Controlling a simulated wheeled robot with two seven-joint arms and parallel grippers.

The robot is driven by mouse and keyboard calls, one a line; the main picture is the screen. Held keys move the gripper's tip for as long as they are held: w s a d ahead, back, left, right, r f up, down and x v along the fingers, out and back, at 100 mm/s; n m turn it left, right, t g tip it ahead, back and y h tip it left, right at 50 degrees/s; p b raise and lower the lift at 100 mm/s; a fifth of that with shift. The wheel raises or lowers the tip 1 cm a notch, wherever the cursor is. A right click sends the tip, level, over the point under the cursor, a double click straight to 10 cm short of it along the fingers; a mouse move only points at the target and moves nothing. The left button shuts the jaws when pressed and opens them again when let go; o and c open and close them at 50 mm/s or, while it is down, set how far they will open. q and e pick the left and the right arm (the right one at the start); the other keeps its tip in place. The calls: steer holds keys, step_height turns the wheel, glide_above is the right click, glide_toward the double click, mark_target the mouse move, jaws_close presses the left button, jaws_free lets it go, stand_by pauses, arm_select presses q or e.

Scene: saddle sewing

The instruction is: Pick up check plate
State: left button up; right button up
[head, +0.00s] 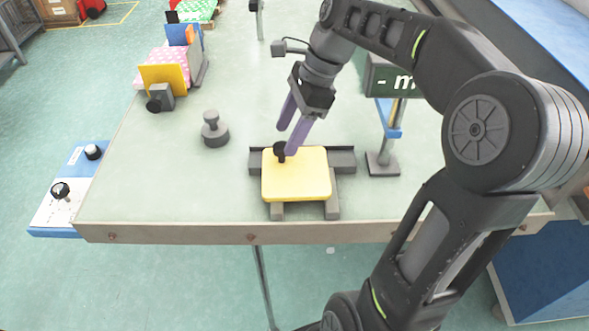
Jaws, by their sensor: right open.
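A yellow square plate (297,180), which looks like the check plate, lies flat on a grey fixture (344,160) near the table's front edge. A small black knob (280,149) stands at the plate's back left edge. My right gripper (285,142) reaches down from above with its purple fingers apart. Its fingertips are at the knob, one to the left and behind, one close to its right side. Whether they touch the knob cannot be told. My left gripper is not in view.
A grey knobbed weight (214,130) stands left of the fixture. A sign on a post (391,120) stands to the right. A holder with a yellow panel (163,80) and pink dotted material is at the back left. A control box (68,190) sits beyond the table's left edge. The front left tabletop is clear.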

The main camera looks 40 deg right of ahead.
mark_target(281, 146)
steer(key=x, duration=0.4)
steer(key=shift+a+f, duration=0.15)
steer(key=shift+a, duration=0.05)
stand_by(0.3)
jaws_close()
stand_by(0.4)
